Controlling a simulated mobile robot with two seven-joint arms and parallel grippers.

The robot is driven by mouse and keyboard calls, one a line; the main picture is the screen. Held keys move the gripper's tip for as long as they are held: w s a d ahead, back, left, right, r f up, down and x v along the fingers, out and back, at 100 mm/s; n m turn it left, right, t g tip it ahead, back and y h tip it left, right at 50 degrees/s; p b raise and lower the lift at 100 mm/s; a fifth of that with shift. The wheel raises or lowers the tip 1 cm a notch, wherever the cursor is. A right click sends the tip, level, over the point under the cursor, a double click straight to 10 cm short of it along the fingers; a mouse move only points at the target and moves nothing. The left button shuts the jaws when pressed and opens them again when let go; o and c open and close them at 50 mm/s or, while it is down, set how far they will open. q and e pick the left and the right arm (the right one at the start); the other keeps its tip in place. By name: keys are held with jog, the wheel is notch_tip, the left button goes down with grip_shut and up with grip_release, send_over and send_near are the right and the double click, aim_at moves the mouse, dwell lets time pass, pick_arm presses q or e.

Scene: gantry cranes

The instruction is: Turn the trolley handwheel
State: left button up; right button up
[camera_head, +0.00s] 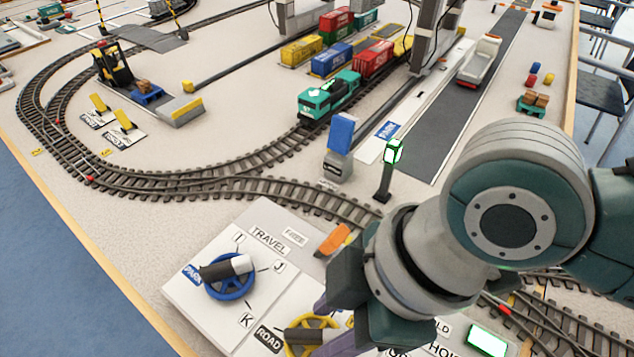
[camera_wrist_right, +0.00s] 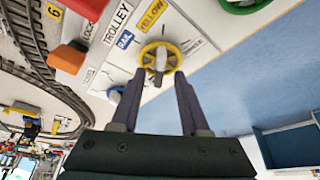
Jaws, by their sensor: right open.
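The trolley handwheel is a yellow wheel (camera_head: 303,337) with a grey-and-black grip across it, on the white panel at the bottom of the head view. It also shows as a yellow ring (camera_wrist_right: 173,50) near the TROLLEY label in the right wrist view. My right gripper (camera_wrist_right: 158,82) is open, its two dark fingers pointing at the wheel, with the grip showing between the fingertips. I cannot tell whether the fingers touch it. In the head view my right arm and gripper hide part of the wheel. My left gripper is not in view.
A blue handwheel (camera_head: 230,287) stands on the TRAVEL panel (camera_head: 200,318) to the left. An orange lever (camera_head: 332,239) stands behind the gripper. A green wheel (camera_wrist_right: 243,4) shows at the wrist view's top edge. Railway track (camera_head: 240,187) runs behind the panels.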

jog(key=shift+x, duration=1)
jog(key=shift+c, duration=0.3)
jog(key=shift+r, duration=0.1)
grip_shut()
